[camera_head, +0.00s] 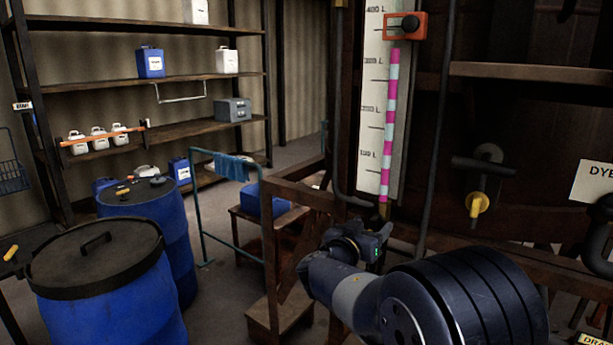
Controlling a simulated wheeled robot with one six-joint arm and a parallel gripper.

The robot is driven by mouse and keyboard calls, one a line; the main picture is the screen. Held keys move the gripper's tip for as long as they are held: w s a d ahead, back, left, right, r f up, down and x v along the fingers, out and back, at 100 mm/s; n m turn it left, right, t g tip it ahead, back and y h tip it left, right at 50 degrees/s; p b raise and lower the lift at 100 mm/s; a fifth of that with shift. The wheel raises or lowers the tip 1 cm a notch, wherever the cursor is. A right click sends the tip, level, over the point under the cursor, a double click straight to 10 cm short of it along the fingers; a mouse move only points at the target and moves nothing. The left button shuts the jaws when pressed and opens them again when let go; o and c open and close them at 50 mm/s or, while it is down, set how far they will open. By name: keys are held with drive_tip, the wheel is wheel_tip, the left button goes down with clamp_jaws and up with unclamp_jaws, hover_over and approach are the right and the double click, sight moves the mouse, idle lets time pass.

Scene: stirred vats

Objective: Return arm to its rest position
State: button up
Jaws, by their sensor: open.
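My arm reaches in from the bottom right, with a large dark rounded link in front and a grey link bending up behind it. My gripper (384,236) is at the small dark end of the arm, in front of the wooden frame and below the level gauge. It is small and partly hidden by my own wrist, and its fingers are hard to make out. It is open, and I see nothing held in it.
Blue drums (110,290) stand at the left, shelves (150,85) behind. Some floor between is clear.

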drive_tip(key=shift+m+p, duration=0.6)
drive_tip(key=shift+p, duration=0.8)
